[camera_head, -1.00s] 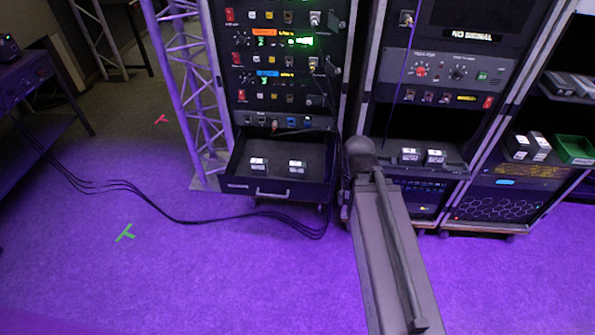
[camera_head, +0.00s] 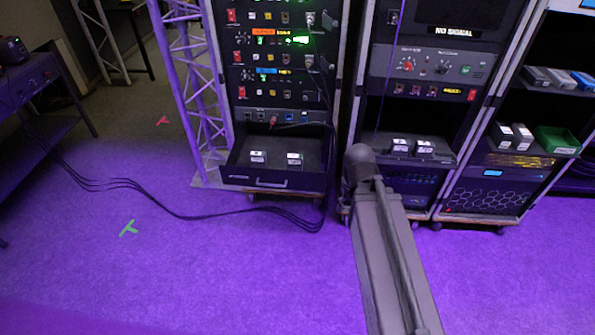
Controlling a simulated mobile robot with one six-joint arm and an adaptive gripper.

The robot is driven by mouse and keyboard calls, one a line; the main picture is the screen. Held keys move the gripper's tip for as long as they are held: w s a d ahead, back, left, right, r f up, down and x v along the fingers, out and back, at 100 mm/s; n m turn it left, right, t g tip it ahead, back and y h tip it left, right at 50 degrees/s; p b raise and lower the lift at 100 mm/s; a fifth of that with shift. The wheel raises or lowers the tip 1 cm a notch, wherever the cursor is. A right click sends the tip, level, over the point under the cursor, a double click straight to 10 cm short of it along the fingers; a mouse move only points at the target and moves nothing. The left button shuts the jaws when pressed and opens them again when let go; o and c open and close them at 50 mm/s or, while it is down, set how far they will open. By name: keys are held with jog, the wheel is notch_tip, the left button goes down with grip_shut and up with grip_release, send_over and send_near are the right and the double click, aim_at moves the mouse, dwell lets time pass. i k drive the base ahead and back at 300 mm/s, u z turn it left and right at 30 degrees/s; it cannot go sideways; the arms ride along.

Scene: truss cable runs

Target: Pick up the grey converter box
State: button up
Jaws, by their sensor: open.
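Several small boxes are in view, and I cannot tell for sure which is the grey converter box. Two dark boxes with white labels, a left one (camera_head: 258,157) and a right one (camera_head: 294,159), sit apart in the open drawer (camera_head: 257,180) of the left rack. Two similar boxes, (camera_head: 400,146) and its neighbour (camera_head: 424,148), sit on the middle rack's shelf. Two grey boxes, a left one (camera_head: 536,77) and a right one (camera_head: 560,78), lie on the right rack's upper shelf. My gripper is not in view; only my arm link shows at front centre.
A blue-topped box (camera_head: 583,80) lies above. Black cables (camera_head: 190,215) cross the floor left of the racks. A lattice truss (camera_head: 195,100) stands beside the left rack. The front floor is clear.

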aim_at(295, 161)
jog(key=k, duration=0.3)
jog(key=z, duration=0.05)
jog(key=i, duration=1.15)
jog(key=u, duration=0.4)
